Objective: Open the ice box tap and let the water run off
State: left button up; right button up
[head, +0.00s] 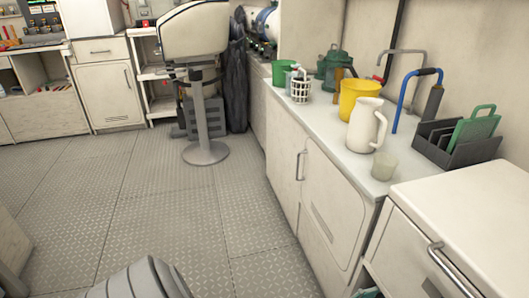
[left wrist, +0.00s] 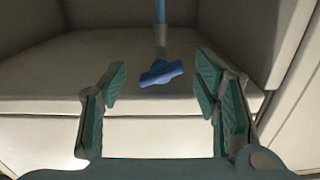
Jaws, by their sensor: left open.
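A blue tap handle (left wrist: 160,73) with rounded lobes shows in the left wrist view, at the lower end of a thin pipe (left wrist: 160,12) that is blue at the top. Behind it is a pale box-like surface (left wrist: 150,105). My left gripper (left wrist: 161,85) is open, its teal-padded fingers on either side of the handle in the picture. I see no contact; the depth gap is hard to judge. No running water shows. I cannot pick out this tap or either gripper in the head view. My right gripper is not in view.
In the head view, a counter (head: 345,155) on the right holds a white jug (head: 366,125), a yellow bucket (head: 352,103), a clear cup (head: 384,166) and a dark rack (head: 455,148). A pedestal seat (head: 200,110) stands at the back. The plated floor (head: 170,195) is mostly clear.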

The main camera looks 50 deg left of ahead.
pick_arm(q)
jog(key=s+a+n+g+y+p, duration=0.2)
jog(key=s+a+g+p, duration=0.3)
jog(key=s+p, duration=0.7)
jog(key=s+a+n+g+y+p, duration=0.1)
jog(key=s+a+g+y+p, duration=0.4)
jog(key=s+p, duration=0.8)
jog(key=s+a+g, duration=0.1)
jog(key=s+a, duration=0.2)
jog(key=s, duration=0.4)
jog(key=shift+s+f+n, duration=0.15)
jog(key=shift+s+n, duration=0.15)
jog(key=shift+n, duration=0.1)
